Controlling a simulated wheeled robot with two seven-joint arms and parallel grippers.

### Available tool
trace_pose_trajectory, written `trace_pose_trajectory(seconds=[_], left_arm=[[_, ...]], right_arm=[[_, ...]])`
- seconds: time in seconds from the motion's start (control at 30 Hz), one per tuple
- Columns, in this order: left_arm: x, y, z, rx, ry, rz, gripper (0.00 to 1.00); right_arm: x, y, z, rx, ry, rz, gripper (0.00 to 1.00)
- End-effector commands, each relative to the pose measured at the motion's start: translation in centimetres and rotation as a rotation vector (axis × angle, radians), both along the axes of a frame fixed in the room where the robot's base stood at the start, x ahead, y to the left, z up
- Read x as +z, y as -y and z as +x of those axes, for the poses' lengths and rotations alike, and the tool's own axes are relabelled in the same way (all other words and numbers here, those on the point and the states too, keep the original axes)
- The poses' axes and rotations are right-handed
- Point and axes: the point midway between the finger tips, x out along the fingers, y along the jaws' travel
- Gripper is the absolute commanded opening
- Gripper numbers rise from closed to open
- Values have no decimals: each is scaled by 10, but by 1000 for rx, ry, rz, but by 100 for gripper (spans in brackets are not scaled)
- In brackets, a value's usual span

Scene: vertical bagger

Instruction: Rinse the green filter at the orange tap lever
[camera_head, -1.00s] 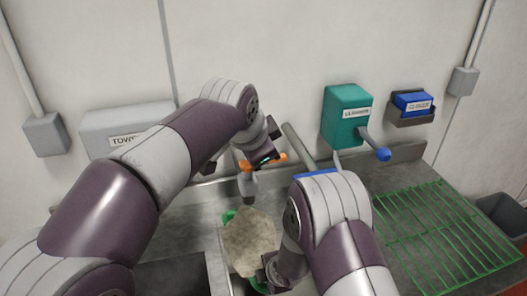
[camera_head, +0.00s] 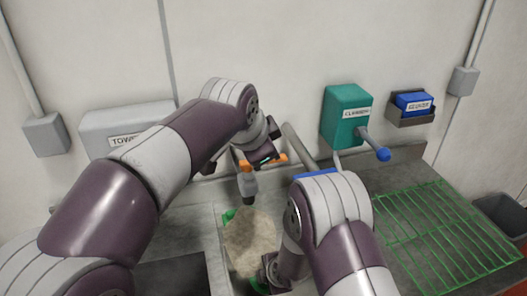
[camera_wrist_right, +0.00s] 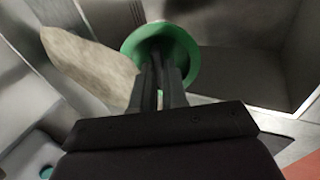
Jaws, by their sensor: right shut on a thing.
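The filter's beige disc (camera_head: 249,232) is in the sink under the tap, with green parts (camera_head: 229,215) at its edge. In the right wrist view the beige disc (camera_wrist_right: 88,62) lies left of a green ring (camera_wrist_right: 190,55). My right gripper (camera_wrist_right: 160,92) is shut on the green part; in the head view its arm hides some of the filter. The orange tap lever (camera_head: 280,159) shows on both sides of my left gripper (camera_head: 263,160), which is at the lever. Its fingertips are hidden, so their opening and contact are unclear. The grey tap spout (camera_head: 247,186) points down above the filter. I see no clear water stream.
A green wire rack (camera_head: 440,235) lies on the counter at right. A teal dispenser (camera_head: 346,114) with a blue-ended lever (camera_head: 382,154) and a blue box (camera_head: 413,103) are on the wall. A towel box (camera_head: 128,125) is at left. The sink walls are close around the filter.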

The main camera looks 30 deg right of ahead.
Motion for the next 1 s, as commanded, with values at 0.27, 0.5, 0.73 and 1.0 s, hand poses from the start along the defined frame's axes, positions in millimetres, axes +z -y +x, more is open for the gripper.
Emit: trace_pose_trajectory(seconds=[0.27, 0.5, 0.73, 1.0], left_arm=[[0, 0, 0, 0, 0, 0, 0], [20, 0, 0, 0, 0, 0, 0], [36, 0, 0, 0, 0, 0, 0], [37, 0, 0, 0, 0, 0, 0]], right_arm=[[0, 0, 0, 0, 1, 0, 0], [21, -1, -20, -2, 1, 0, 0], [39, -2, -43, -1, 0, 0, 0], [40, -3, -50, 0, 1, 0, 0]])
